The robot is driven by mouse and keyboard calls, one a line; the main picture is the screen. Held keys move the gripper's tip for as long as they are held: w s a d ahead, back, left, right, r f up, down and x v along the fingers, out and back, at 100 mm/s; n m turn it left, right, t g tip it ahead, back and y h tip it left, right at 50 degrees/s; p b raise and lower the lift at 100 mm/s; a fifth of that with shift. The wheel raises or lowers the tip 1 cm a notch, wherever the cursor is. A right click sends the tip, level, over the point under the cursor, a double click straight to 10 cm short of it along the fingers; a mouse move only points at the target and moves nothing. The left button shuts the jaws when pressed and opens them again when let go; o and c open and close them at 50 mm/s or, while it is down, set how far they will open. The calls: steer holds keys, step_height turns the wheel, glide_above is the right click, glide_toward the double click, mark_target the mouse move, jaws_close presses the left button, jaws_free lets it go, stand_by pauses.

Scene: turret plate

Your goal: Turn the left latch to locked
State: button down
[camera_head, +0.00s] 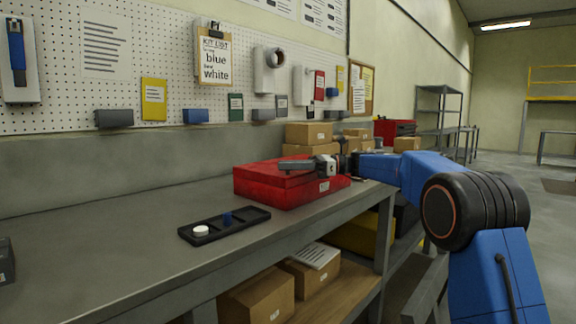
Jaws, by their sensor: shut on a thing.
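A red box (267,187) with a pale label on its front stands on the grey bench. My gripper (318,167) is over the right part of its top, reaching in from the right. It is shut on a grey bar-like piece (291,163) that points left over the lid. I cannot tell whether this bar touches the box. No latch can be clearly made out, so neither the left latch nor its position can be told at this size.
A black tray (251,222) on the bench holds a white round piece (201,231) and a blue piece (227,217). Cardboard boxes (308,132) stand behind the red box. A pegboard wall with a clipboard (214,54) rises behind. The bench's left front is mostly clear.

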steer(key=c, duration=1.7)
jaws_free()
steer(key=shift+s+a, duration=0.15)
steer(key=shift+s, duration=0.05)
steer(key=shift+c, duration=0.2)
steer(key=w+d, duration=0.2)
steer(key=d, duration=1.5)
steer(key=shift+w+d, duration=0.15)
steer(key=shift+d, duration=0.05)
steer(key=shift+r, duration=0.1)
